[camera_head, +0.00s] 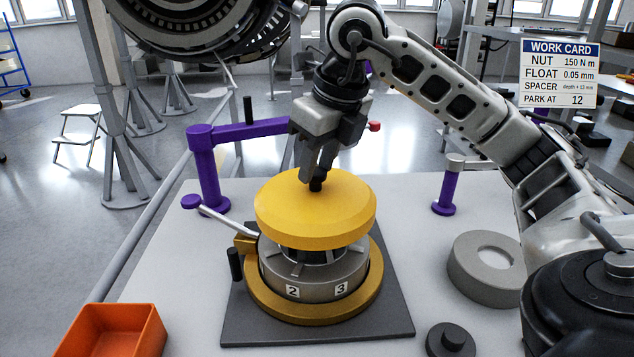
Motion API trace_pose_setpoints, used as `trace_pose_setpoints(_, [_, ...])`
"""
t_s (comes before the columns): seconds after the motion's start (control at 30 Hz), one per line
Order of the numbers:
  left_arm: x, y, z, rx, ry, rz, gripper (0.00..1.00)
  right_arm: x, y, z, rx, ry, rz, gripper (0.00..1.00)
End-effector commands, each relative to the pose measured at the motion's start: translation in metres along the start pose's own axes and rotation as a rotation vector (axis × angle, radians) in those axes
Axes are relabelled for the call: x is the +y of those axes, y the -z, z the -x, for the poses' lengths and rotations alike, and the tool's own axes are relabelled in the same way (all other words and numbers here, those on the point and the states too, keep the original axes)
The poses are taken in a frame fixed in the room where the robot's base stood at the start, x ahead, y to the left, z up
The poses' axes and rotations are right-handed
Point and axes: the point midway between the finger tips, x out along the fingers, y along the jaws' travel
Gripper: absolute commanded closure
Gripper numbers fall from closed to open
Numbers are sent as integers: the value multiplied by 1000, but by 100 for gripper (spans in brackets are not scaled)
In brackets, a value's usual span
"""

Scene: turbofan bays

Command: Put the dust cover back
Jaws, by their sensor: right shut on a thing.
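The dust cover (315,215) is a yellow disc with a small black knob on top. It is over the grey turbofan hub (312,278), which carries number labels 2 and 3 and sits in a gold ring on a dark square plate. The cover looks slightly tilted, and a dark gap shows between it and the hub. My right gripper (317,180) points down and is shut on the cover's knob. My left gripper is not in view.
A purple post with an arm (208,170) stands behind left; a lever (225,217) sticks out left. An orange bin (112,332) is front left. A grey ring (490,268), black knobbed disc (451,340) and purple post (447,190) are right. A work card (559,75) hangs upper right.

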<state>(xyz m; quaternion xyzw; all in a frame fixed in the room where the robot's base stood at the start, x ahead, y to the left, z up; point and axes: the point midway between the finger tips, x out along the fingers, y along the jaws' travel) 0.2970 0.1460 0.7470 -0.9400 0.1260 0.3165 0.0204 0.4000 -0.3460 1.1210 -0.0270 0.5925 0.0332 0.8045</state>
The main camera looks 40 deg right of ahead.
Motion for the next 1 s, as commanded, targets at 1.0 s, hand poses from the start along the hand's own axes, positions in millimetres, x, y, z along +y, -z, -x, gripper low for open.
trace_pose_setpoints(1.0, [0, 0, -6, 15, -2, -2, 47, -3, 10, -51, 0, 0, 0, 100])
